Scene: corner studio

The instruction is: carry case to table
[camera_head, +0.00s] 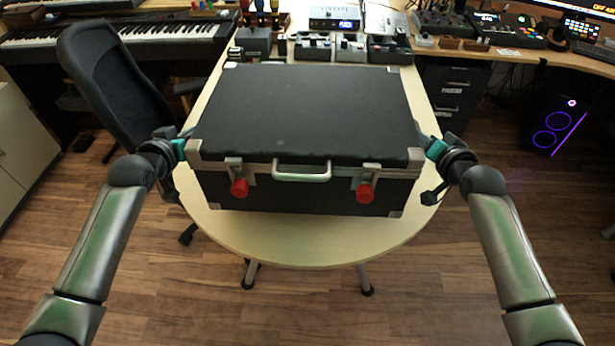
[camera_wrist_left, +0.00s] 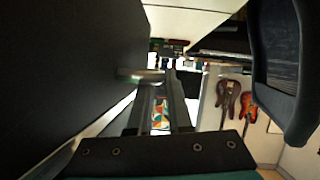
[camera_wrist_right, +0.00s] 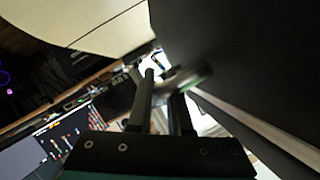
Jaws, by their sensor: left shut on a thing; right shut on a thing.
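The black case (camera_head: 310,115) with silver edges, a front handle (camera_head: 301,171) and two red latch pieces (camera_head: 239,187) is level over the rounded near end of the pale wooden table (camera_head: 300,240). I cannot tell whether its underside touches the tabletop. My left gripper (camera_head: 182,143) is shut at the case's left side; the left wrist view shows a side handle (camera_wrist_left: 140,75) at its fingers. My right gripper (camera_head: 432,143) is shut at the right side; a side handle (camera_wrist_right: 190,78) shows at its fingers in the right wrist view.
Small devices (camera_head: 345,46) stand on the table behind the case. A dark office chair (camera_head: 115,90) is close on the left, with a keyboard (camera_head: 120,35) behind it. A drawer unit (camera_head: 452,90) is on the right. The floor in front is clear.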

